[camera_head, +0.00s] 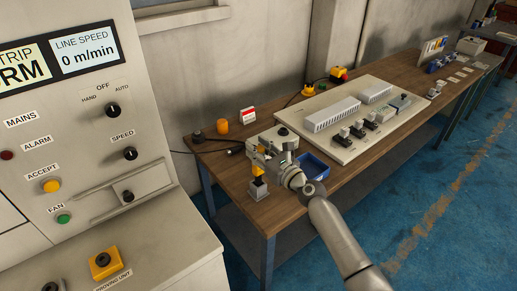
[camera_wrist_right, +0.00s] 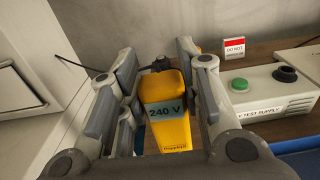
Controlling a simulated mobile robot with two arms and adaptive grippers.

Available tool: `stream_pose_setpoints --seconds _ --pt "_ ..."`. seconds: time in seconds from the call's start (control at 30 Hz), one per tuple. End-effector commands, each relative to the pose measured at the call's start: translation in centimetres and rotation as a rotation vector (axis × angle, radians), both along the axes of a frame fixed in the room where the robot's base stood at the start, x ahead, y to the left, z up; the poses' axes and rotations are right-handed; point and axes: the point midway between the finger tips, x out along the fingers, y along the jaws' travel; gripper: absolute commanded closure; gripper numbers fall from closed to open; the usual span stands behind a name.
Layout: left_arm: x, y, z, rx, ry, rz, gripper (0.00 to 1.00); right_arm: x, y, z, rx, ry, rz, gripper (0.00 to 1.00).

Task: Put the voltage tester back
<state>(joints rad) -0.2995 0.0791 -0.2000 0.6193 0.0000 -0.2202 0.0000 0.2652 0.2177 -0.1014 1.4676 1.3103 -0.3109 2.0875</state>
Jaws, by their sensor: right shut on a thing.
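The voltage tester (camera_wrist_right: 168,112) is yellow with a "240 V" label. In the right wrist view it stands between the two fingers of my right gripper (camera_wrist_right: 155,85), which is shut on it. In the head view my right gripper (camera_head: 264,157) is over the near left part of the bench, and a yellow part of the tester (camera_head: 259,171) shows below the fingers. My left gripper is not in view.
On the wooden bench (camera_head: 225,172) a blue tray (camera_head: 317,168) lies right of the gripper. Behind stand an orange cylinder (camera_head: 222,127) and a red-and-white sign (camera_head: 247,114). A test supply box (camera_wrist_right: 270,100) with green and black knobs is close on the right. A control cabinet (camera_head: 85,120) stands left.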

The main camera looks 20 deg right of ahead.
Motion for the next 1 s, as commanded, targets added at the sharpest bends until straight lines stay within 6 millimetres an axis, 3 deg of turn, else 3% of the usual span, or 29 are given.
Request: stream_pose_setpoints --seconds 0.47,0.5,0.6,0.67,0.9,1.0 --pt "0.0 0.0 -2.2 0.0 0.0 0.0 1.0 0.0 0.0 -2.4 0.001 -0.001 0.0 0.95" --pt "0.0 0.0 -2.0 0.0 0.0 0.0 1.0 0.0 0.0 -2.2 0.001 -0.001 0.0 0.64" --pt "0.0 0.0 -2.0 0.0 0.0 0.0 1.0 0.0 0.0 -2.2 0.001 -0.001 0.0 0.51" --pt "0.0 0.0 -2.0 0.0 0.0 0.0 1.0 0.0 0.0 -2.2 0.001 -0.001 0.0 0.43" --pt "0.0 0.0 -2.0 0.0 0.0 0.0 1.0 0.0 0.0 -2.2 0.0 0.0 0.0 0.42" --pt "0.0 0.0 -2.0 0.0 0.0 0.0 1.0 0.0 0.0 -2.3 0.0 0.001 0.0 0.29"
